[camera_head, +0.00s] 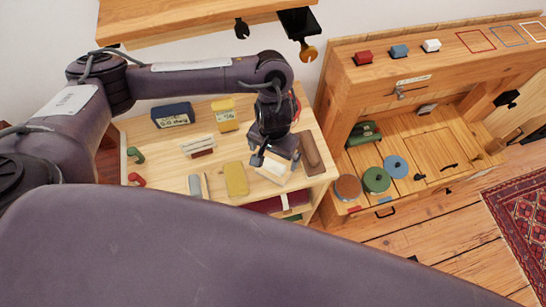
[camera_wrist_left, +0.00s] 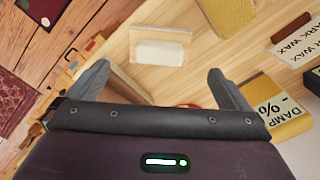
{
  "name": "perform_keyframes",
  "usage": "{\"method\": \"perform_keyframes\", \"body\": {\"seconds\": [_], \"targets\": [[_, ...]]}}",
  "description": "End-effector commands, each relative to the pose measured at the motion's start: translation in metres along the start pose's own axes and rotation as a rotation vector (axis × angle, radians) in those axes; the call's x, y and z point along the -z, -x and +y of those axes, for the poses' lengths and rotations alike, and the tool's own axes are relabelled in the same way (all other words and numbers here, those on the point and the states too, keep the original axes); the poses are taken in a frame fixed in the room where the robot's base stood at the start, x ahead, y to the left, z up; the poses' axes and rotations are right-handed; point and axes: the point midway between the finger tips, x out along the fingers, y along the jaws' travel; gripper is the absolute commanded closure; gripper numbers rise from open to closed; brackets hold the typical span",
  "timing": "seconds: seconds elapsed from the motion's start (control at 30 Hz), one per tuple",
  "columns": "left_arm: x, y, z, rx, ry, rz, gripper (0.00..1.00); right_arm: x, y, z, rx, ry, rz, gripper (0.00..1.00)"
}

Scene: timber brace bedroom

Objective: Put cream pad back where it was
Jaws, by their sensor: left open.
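The cream pad (camera_head: 272,172) is a pale block lying on the light wood table top, partly hidden under my gripper in the head view. In the left wrist view the cream pad (camera_wrist_left: 157,48) shows a pale base with a whiter raised part. My left gripper (camera_head: 275,158) is above the pad, pointing down. In the left wrist view its two fingers (camera_wrist_left: 160,72) are spread wide with nothing between them, and the pad lies beyond the tips. I cannot tell the exact gap in height. My right gripper is not in view.
A yellow pad (camera_head: 236,179) lies left of the cream pad, a brown block (camera_head: 311,153) right of it. A dark blue box (camera_head: 173,115), a yellow box (camera_head: 224,114) and a white-topped block (camera_head: 198,145) stand on the same table (camera_head: 160,180). A wooden bench (camera_head: 400,160) stands right.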

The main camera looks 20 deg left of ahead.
Motion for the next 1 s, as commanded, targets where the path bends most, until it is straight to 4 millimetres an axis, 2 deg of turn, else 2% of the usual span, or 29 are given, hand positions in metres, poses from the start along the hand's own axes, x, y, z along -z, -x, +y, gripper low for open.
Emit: {"method": "perform_keyframes", "body": {"seconds": [0.03,0.23,1.0], "targets": [[0.001,0.013,-0.001,0.002,-0.002,0.003,0.00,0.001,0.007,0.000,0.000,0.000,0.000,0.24],[0.000,0.029,0.000,0.001,-0.001,0.000,0.00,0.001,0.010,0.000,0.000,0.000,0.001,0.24],[-0.001,0.031,0.000,0.000,0.000,-0.002,0.00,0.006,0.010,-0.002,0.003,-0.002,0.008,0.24]]}}
